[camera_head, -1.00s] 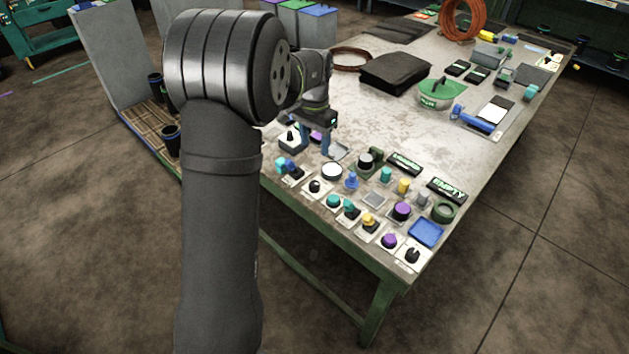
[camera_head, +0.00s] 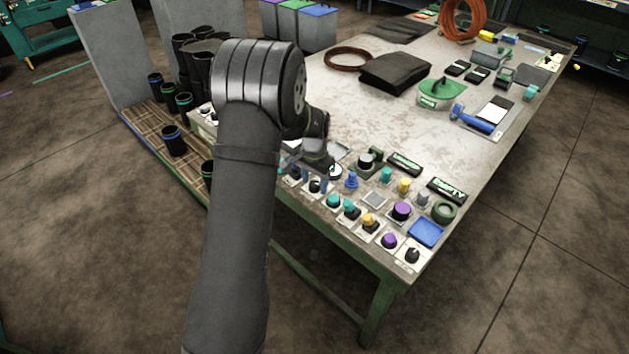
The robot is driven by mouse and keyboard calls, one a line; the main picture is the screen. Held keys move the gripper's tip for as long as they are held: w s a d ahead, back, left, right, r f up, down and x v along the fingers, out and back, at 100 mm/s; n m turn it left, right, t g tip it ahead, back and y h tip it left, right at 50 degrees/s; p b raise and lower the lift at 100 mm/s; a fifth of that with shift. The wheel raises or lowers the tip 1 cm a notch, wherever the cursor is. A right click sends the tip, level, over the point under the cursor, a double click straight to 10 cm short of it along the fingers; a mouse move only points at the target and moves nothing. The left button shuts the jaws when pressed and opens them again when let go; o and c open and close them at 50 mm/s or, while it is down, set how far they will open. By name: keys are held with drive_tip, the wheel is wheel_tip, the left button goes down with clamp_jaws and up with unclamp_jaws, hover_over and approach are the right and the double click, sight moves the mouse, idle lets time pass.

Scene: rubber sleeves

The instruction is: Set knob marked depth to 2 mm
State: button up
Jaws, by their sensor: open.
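Several knobs on small pale plates stand along the near edge of the workbench (camera_head: 410,125). Their markings are too small to read, so I cannot tell which one is marked depth or where it points. The fingers appear to be on either side of that knob; contact cannot be made out. Another black knob (camera_head: 412,255) is at the right corner, and a purple knob (camera_head: 389,240) is beside it.
Close by are a teal knob (camera_head: 333,201), a yellow knob (camera_head: 368,219), a blue knob (camera_head: 351,180) and a blue tray (camera_head: 426,232). A green helmet-like object (camera_head: 440,92) and a black folded item (camera_head: 395,72) lie farther back. The bench middle is clear.

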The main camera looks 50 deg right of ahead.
drive_tip(key=shift+c, duration=0.4)
drive_tip(key=c, duration=0.9)
